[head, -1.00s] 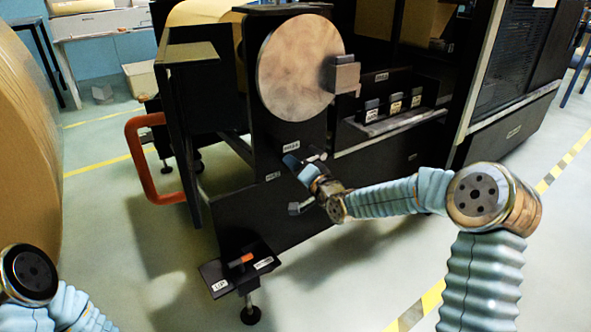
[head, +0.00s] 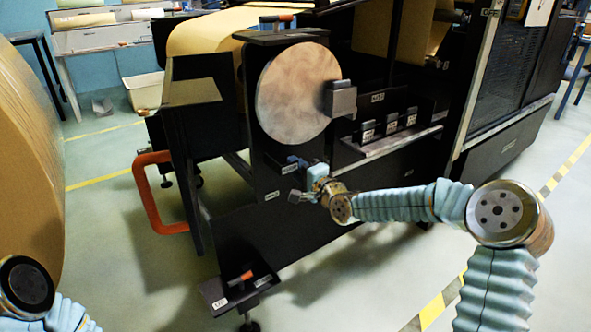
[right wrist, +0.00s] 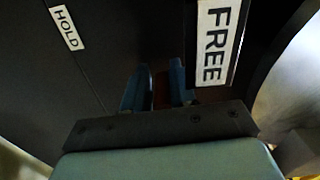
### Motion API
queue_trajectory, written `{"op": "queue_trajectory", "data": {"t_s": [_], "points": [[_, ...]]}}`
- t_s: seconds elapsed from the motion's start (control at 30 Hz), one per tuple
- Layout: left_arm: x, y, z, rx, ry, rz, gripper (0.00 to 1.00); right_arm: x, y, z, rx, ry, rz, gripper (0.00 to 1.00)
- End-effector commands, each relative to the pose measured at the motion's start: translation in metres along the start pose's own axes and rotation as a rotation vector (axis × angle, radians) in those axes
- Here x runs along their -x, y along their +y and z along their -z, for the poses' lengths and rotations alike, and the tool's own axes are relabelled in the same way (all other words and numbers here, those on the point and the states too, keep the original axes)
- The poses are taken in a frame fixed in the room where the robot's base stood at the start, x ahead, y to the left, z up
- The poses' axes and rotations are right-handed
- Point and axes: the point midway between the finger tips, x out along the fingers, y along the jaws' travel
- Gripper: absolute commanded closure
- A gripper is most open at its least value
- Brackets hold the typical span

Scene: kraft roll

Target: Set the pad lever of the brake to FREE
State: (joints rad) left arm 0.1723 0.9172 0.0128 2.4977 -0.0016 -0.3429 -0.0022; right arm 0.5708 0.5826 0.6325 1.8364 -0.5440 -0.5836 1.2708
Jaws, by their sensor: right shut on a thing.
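The brake carries a FREE label (head: 289,169) and, lower left, a HOLD label (head: 272,196). Both also show in the right wrist view, FREE (right wrist: 212,40) at top centre right and HOLD (right wrist: 67,28) at top left. My right gripper (head: 294,161) is at the brake, right beside the FREE label and apart from HOLD. In the right wrist view its blue fingers (right wrist: 160,85) are shut on the pad lever, which is mostly hidden by them. My left gripper is out of view.
A large metal disc (head: 297,93) with a grey block (head: 340,100) stands just above the brake. An orange-handled lever (head: 240,279) sits on a low bracket below. A red-orange bar handle (head: 152,200) sticks out at left. The floor in front is clear.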

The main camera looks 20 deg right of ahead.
Motion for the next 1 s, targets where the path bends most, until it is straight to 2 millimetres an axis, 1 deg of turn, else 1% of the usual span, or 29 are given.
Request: {"op": "queue_trajectory", "data": {"t_s": [0.03,0.47,0.5,0.57,0.6,0.63,0.9,1.0], "points": [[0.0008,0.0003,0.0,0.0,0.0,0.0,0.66,-0.0001,-0.0056,0.0067,0.008,0.013,0.011,1.0],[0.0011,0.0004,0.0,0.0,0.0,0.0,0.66,0.0003,-0.0067,0.0086,0.009,0.016,0.013,1.0],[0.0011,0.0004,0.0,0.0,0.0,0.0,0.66,0.0004,-0.0067,0.0087,0.009,0.016,0.013,0.71],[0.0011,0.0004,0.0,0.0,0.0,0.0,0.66,0.0004,-0.0067,0.0089,0.009,0.016,0.013,0.62],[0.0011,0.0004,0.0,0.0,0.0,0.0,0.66,0.0004,-0.0065,0.0089,0.009,0.016,0.012,0.56],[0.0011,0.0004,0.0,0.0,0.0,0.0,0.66,0.0004,-0.0063,0.0088,0.008,0.016,0.012,0.53],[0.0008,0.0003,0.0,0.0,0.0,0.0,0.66,0.0004,-0.0042,0.0064,0.006,0.011,0.007,0.53],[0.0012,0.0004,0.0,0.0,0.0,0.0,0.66,0.005,-0.0038,0.0058,0.006,0.01,0.006,0.53]]}}
